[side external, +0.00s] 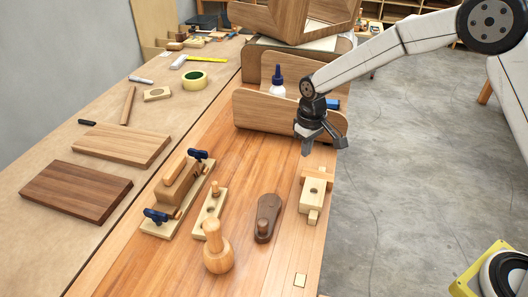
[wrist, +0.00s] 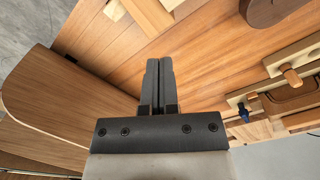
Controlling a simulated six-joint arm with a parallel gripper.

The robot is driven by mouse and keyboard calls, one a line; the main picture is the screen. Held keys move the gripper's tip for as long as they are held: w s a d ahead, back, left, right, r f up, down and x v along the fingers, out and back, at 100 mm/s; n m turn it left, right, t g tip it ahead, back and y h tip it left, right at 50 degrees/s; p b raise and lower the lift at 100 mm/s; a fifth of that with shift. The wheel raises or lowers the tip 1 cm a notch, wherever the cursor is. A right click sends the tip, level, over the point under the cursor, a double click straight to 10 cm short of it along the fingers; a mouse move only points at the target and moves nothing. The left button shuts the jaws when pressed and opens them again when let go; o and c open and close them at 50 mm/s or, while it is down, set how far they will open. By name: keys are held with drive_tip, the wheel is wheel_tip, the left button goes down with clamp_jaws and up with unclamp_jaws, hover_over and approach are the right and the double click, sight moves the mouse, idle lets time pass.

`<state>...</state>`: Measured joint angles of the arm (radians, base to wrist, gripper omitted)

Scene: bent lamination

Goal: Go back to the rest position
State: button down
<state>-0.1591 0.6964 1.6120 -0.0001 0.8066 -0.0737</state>
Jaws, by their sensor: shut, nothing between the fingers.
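My gripper (side external: 320,147) hangs above the wooden bench in the side external view, in front of the curved wooden panel (side external: 262,112). In the wrist view my gripper (wrist: 158,65) points over bare bench planks, its two dark fingers side by side and shut with nothing between them. The panel (wrist: 45,105) also shows at the left of the wrist view. A pale wooden block with a peg (side external: 313,192) lies on the bench below and in front of my gripper, apart from it.
A clamped lamination form (side external: 176,192), a pegged strip (side external: 209,208), a dark brown lever piece (side external: 267,217) and a wooden mallet (side external: 217,248) stand on the bench. A glue bottle (side external: 278,82) stands behind the panel. Dark and light boards (side external: 75,190) lie at the left.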

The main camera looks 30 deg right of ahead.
drive_tip(key=s+d+r+m+t, duration=0.1)
drive_tip(key=s+d, duration=0.3)
drive_tip(key=s, duration=0.6)
drive_tip(key=s+d+r+m+t, duration=0.1)
drive_tip(key=s+d, duration=0.3)
drive_tip(key=s, duration=0.7)
drive_tip(key=shift+s+r+m, duration=0.3)
drive_tip(key=shift+r, duration=0.45)
